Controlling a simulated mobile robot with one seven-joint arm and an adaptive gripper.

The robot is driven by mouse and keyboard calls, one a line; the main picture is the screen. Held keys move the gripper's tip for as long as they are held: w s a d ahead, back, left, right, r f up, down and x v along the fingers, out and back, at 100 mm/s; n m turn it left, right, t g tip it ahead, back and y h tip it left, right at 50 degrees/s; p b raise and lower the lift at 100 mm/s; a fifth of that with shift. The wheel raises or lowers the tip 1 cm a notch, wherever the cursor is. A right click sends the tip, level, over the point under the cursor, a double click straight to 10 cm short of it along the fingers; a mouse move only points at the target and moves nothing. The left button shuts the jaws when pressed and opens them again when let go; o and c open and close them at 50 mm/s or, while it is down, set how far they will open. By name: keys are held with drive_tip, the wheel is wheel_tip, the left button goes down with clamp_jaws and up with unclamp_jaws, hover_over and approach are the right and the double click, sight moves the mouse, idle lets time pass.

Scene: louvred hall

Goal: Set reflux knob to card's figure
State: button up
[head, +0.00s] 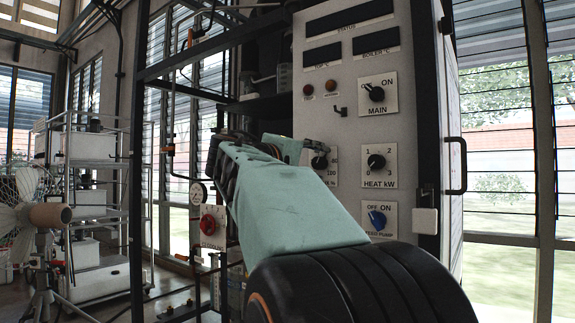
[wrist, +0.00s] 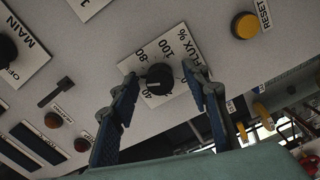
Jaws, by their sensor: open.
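The reflux knob (wrist: 160,78) is round and black, on a white plate (wrist: 174,50) marked "REFLUX %", with 80 and 100 legible. A pale mark shows on the knob, but I cannot tell exactly which figure it points to. My gripper (wrist: 161,70) is open, with one finger on each side of the knob in the picture; contact cannot be told. In the head view, the reflux knob (head: 319,162) is partly visible just below my gripper's fingertip end; its plate is partly hidden by my teal arm. I cannot make out a card with a figure.
The panel also carries the MAIN knob (head: 376,94), HEAT kW knob (head: 376,161) and blue feed pump knob (head: 377,219). A yellow RESET button (wrist: 244,25) and a small lever (wrist: 56,92) are near the plate. A dark rack frame (head: 138,150) stands left of the panel.

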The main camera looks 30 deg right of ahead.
drive_tip(key=b+v, duration=0.2)
drive_tip(key=v, duration=0.5)
idle(0.3)
wheel_tip(320, 180, up, 10)
idle(0.8)
